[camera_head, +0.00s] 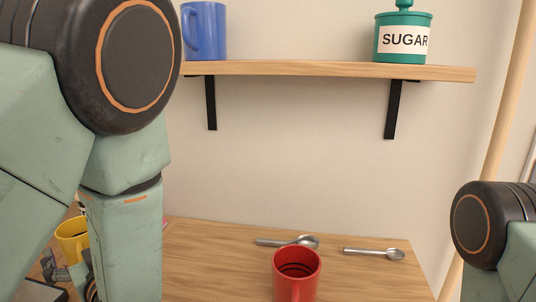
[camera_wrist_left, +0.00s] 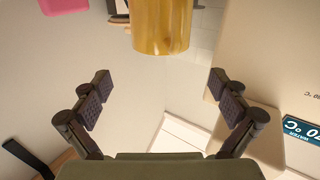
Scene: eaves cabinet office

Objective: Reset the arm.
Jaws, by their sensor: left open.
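My left gripper (camera_wrist_left: 161,88) is open and empty in the left wrist view, its two dark padded fingers spread wide. A yellow cylindrical thing (camera_wrist_left: 162,25) is beyond the fingertips at the top of that view, not between the pads. In the head view my left arm fills the left side, and part of the left gripper (camera_head: 62,272) shows low down beside a yellow mug (camera_head: 72,238), which the arm partly hides. Only a joint and link of my right arm show at the lower right; the right gripper is out of view.
A red mug (camera_head: 296,272) stands on the wooden counter (camera_head: 215,262), with two metal spoons (camera_head: 300,241) (camera_head: 380,253) behind it. A shelf (camera_head: 320,70) above holds a blue mug (camera_head: 205,31) and a green sugar jar (camera_head: 402,42). A display (camera_wrist_left: 300,131) shows right in the wrist view.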

